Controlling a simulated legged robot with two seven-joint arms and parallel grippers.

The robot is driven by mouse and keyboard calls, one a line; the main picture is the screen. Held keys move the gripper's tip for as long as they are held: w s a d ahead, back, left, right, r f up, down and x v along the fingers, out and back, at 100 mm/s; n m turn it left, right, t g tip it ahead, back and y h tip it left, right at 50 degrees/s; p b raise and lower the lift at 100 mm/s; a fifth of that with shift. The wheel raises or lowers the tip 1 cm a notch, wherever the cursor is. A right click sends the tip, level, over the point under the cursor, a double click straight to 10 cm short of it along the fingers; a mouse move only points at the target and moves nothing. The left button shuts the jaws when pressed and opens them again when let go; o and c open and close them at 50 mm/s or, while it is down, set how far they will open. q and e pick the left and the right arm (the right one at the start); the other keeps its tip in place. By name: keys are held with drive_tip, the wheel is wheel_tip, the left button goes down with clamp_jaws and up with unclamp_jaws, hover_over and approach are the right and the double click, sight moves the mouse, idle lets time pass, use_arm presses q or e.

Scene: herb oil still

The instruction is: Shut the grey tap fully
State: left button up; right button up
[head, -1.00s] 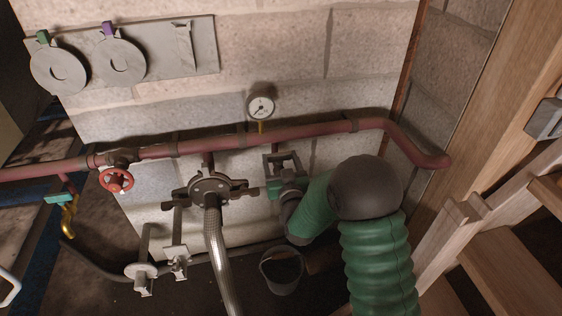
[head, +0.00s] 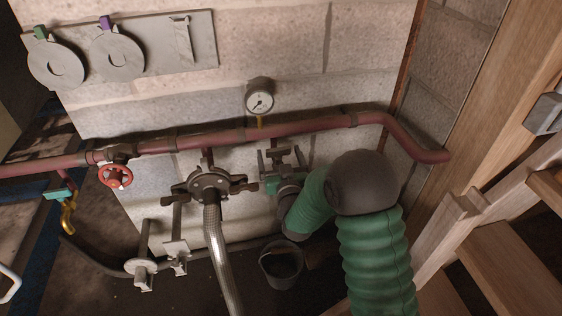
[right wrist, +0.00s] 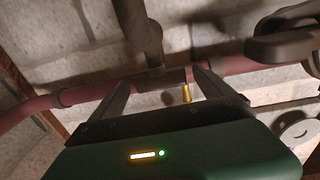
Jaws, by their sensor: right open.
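The grey tap (head: 276,152) appears to be the dark grey fitting hanging on a short stub below the red pipe, just right of the gauge. It is small and partly hidden by my gripper, so I cannot tell how far it is turned. My right gripper (head: 281,162), on its green arm, is open in front of it. In the right wrist view the open fingers (right wrist: 161,80) stand either side of the fitting's dark crosspiece, and its thick grey stem (right wrist: 145,35) runs up out of frame. I cannot tell whether the fingers touch it. My left gripper is not in view.
The red pipe (head: 220,138) runs along the block wall, with a gauge (head: 259,96) above it and a red handwheel (head: 115,176) at left. A clamp fitting with a braided hose (head: 217,245) is close left of my gripper. A bucket (head: 281,268) stands below. Wooden steps are right.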

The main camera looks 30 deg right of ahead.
drive_tip(key=p+v, duration=1.1)
drive_tip(key=v, duration=0.5)
drive_tip(key=shift+s, duration=0.3)
drive_tip(key=shift+a, duration=0.15)
idle(0.4)
